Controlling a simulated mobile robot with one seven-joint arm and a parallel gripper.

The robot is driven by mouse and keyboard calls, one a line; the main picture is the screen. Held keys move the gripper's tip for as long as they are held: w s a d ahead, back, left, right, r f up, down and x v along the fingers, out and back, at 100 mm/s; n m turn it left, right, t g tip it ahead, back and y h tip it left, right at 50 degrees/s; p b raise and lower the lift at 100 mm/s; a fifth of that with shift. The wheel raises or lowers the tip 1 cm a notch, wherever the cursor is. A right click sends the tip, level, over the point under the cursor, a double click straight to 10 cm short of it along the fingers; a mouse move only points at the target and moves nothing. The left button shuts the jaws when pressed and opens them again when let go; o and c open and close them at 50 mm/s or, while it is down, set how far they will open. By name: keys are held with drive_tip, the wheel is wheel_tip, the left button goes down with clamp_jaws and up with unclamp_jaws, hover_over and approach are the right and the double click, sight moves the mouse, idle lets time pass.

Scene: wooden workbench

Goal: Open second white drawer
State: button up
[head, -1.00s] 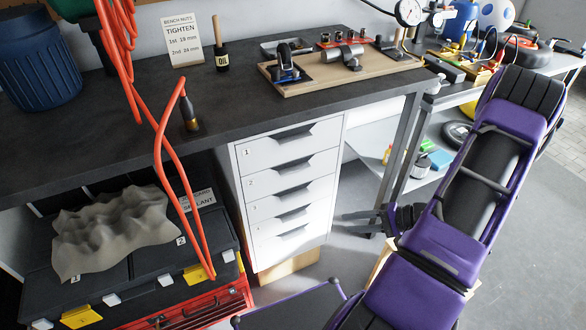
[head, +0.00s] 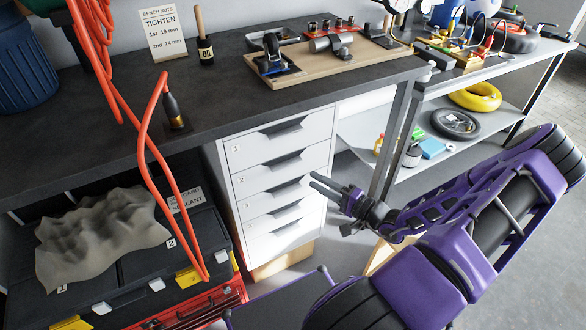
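The white drawer unit (head: 228,190) stands under the dark workbench, with several drawers stacked in it. The second drawer (head: 253,181) carries a "2" label and has a dark recessed handle along its top edge; it looks closed. The first drawer (head: 252,147), labelled "1", is above it and also looks closed. My gripper (head: 327,186) is in front of the right side of the unit, at about the height of the second and third drawers. Its two dark fingers point left and are apart, with nothing seen between them. It appears clear of the drawer fronts.
The dark workbench top (head: 215,105) overhangs the drawers. An orange hose (head: 150,150) hangs left of the unit, above black toolboxes (head: 140,270). A grey-legged shelf (head: 470,145) with a yellow ring stands at right. A wooden box (head: 385,255) sits near my arm.

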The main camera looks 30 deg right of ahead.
sight(293, 168)
drive_tip(key=x, duration=0.9)
drive_tip(key=shift+b, duration=0.3)
clamp_jaws()
idle(0.9)
